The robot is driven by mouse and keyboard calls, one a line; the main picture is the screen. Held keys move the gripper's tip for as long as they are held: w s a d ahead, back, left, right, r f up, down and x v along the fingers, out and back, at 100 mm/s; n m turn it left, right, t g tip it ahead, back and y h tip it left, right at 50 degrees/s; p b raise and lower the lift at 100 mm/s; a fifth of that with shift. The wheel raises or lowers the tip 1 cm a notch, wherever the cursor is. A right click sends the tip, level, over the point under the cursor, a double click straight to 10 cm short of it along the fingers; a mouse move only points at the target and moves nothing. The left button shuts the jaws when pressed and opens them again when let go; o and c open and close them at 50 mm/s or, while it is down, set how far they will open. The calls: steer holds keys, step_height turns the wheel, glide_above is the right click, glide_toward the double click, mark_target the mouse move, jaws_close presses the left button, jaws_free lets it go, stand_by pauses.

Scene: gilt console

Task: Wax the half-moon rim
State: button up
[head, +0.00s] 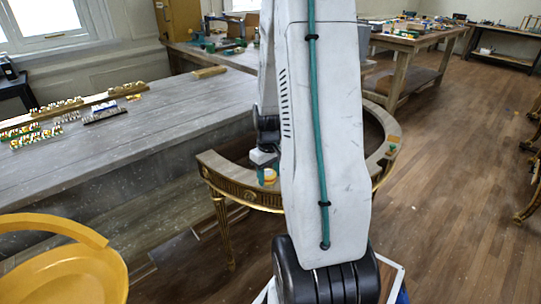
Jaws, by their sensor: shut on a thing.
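The half-moon console (240,188) stands in the middle, with a curved grey-brown rim, a gilt carved apron and thin gilt legs. My arm crosses in front and hides the middle of the rim. My gripper (266,180) is small in the view, at the rim's front left part beside my arm. I cannot tell whether this piece touches the rim. A small green-and-orange item (392,148) sits on the rim's right end.
A long grey workbench (150,115) fills the left, with rows of small items (60,108) on it. A yellow round chair (70,275) stands at the front left. Other workbenches (410,42) stand behind. The wooden floor (455,190) to the right is mostly clear.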

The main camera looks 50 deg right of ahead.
steer(key=shift+w+d+r, duration=0.15)
steer(key=shift+r, duration=0.55)
steer(key=shift+a+r, duration=0.3)
steer(key=shift+r, duration=2.8)
